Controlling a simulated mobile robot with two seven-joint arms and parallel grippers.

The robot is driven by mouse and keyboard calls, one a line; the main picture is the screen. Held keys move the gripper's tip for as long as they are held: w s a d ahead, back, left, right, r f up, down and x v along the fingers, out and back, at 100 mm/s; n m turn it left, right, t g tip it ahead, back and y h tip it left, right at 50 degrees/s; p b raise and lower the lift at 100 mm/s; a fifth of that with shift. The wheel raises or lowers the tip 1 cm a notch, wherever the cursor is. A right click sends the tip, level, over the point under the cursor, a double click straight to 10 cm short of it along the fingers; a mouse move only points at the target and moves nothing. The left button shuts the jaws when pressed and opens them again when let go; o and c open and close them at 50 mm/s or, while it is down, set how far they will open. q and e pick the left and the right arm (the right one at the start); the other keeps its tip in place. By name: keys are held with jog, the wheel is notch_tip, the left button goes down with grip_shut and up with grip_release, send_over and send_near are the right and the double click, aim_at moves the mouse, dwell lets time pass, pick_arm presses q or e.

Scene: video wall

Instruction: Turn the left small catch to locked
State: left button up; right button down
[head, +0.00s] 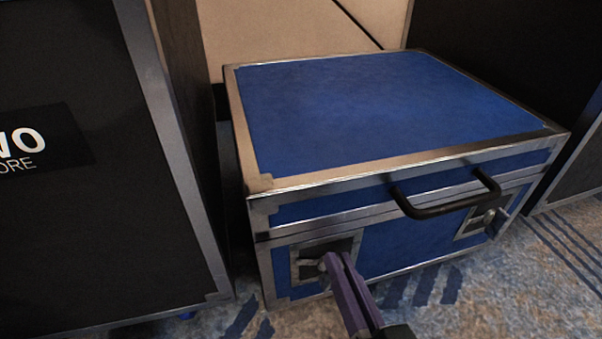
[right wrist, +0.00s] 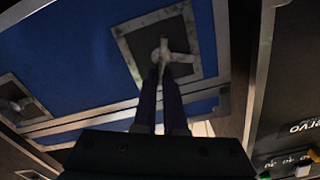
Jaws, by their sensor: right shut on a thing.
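The blue flight case (head: 385,105) with metal edges stands on the carpet with its lid down. The left small catch (head: 309,263) sits in a square metal-framed dark recess on the front face. My right gripper (head: 335,260) reaches it from the front, shut on the catch. In the right wrist view, the purple fingers (right wrist: 166,74) close around the pale catch (right wrist: 164,47), whose lever end shows past the fingertips. The fingers hide part of the catch. My left gripper is not in view.
A black handle (head: 445,205) juts from the case's front, right of the left catch. The right catch (head: 488,216) is further right in its own recess. A tall black case (head: 90,220) stands close on the left, and another dark case (head: 510,45) stands at the back right. Carpet in front is clear.

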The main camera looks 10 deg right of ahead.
jog(key=shift+d+f+m, duration=0.2)
jog(key=shift+m, duration=0.9)
jog(key=c, duration=1)
grip_release()
jog(key=shift+s, duration=0.1)
jog(key=shift+s, duration=0.1)
jog(key=shift+s+d+p, duration=0.15)
jog(key=shift+s+p, duration=0.6)
jog(key=shift+s, duration=4.1)
